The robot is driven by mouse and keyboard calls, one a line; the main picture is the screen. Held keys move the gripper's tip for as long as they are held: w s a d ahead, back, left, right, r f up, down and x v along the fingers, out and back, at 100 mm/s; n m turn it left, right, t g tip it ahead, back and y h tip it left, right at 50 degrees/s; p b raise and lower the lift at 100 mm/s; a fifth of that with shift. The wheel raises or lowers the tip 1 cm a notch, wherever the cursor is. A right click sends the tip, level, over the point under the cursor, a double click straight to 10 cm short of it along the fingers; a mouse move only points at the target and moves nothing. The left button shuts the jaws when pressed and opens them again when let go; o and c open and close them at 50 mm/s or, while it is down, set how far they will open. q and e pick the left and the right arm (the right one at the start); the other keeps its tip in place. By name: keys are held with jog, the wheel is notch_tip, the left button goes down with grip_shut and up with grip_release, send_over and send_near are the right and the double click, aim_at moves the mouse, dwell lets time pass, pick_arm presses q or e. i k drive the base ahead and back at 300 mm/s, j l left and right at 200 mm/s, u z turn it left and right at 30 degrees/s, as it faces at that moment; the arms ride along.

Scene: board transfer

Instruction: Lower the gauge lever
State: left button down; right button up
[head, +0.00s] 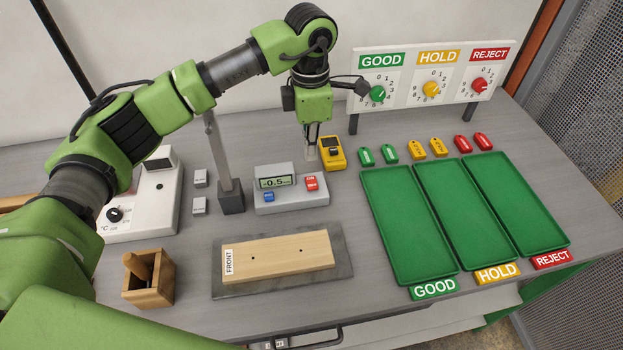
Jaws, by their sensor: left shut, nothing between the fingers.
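A gauge readout box (290,200) with a screen reading about -0.5, a blue button and a red button stands mid-table. A grey upright post (219,150) on a dark base (231,197) stands just left of it. I cannot make out a separate gauge lever; my arm covers the post's top. My left gripper (311,154) points down, shut and empty, behind the readout box and beside a yellow handheld device (333,154). Whether it touches either is unclear. My right gripper is out of view.
Green trays marked GOOD (409,225), HOLD (462,208) and REJECT (517,203) fill the right side, with coloured tags behind them. A dial panel (404,92) stands at the back. A white °C instrument (150,205) and a wooden holder (150,285) are at left.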

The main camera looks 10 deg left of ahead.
aim_at(215, 139)
jog(key=k, duration=1.5)
